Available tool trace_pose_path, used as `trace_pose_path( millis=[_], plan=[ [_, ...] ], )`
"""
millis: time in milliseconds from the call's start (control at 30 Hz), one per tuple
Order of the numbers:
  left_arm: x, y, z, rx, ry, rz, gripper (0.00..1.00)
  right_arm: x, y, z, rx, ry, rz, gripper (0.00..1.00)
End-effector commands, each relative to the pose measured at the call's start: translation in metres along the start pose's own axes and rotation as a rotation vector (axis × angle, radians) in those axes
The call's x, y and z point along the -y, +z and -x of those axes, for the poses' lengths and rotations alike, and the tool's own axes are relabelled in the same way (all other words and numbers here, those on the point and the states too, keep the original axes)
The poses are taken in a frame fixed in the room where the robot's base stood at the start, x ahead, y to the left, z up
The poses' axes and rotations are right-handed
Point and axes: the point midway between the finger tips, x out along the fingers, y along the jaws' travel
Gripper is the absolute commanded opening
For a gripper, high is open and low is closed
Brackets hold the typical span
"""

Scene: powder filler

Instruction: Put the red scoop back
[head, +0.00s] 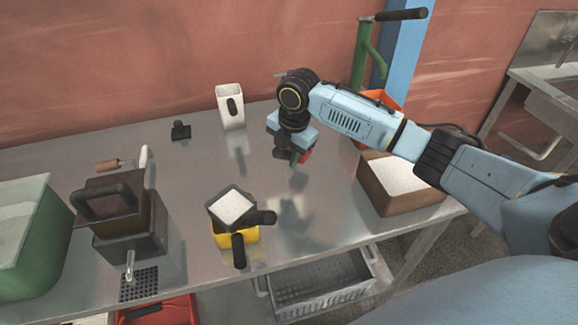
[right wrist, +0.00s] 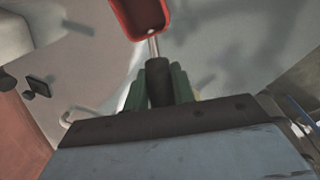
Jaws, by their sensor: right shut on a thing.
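My right gripper (head: 290,156) is above the back middle of the metal table. Its green fingers (right wrist: 158,88) are shut on the dark handle of the red scoop (right wrist: 142,16). In the right wrist view the scoop's red bowl points away from the fingers, joined to the handle by a short metal neck. My left gripper is not in view.
A white container (head: 231,104) stands behind, left of the gripper. A brown box of white powder (head: 367,187) is to the right, an orange bin (head: 388,99) partly behind my arm. A yellow container (head: 251,234), a dispenser (head: 122,246) and a green bin (head: 52,240) stand left.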

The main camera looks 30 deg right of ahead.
Motion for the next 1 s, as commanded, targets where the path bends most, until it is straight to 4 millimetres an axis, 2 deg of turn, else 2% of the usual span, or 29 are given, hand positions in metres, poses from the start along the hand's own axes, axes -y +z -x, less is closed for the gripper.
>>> trace_pose_path(
  millis=[100, 233, 667, 700, 800, 867, 1000],
  plan=[
    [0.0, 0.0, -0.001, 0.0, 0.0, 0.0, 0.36, 0.004, -0.001, -0.021, -0.002, -0.004, 0.0, 0.03],
    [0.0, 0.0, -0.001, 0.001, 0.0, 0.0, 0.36, 0.006, -0.001, -0.039, -0.001, -0.001, 0.0, 0.03],
    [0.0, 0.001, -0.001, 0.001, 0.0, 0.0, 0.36, 0.007, -0.001, -0.045, 0.0, 0.0, 0.0, 0.03],
    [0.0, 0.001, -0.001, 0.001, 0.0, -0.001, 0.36, 0.008, -0.001, -0.046, 0.0, -0.001, 0.0, 0.26],
    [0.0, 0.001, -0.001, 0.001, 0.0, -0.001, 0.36, 0.007, -0.001, -0.046, 0.0, -0.001, 0.0, 0.4],
    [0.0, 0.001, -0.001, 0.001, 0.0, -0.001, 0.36, 0.008, -0.001, -0.046, 0.0, -0.001, 0.0, 0.47],
    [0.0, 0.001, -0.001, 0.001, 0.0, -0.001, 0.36, 0.007, -0.001, -0.046, 0.0, -0.001, 0.0, 0.47]
  ],
)
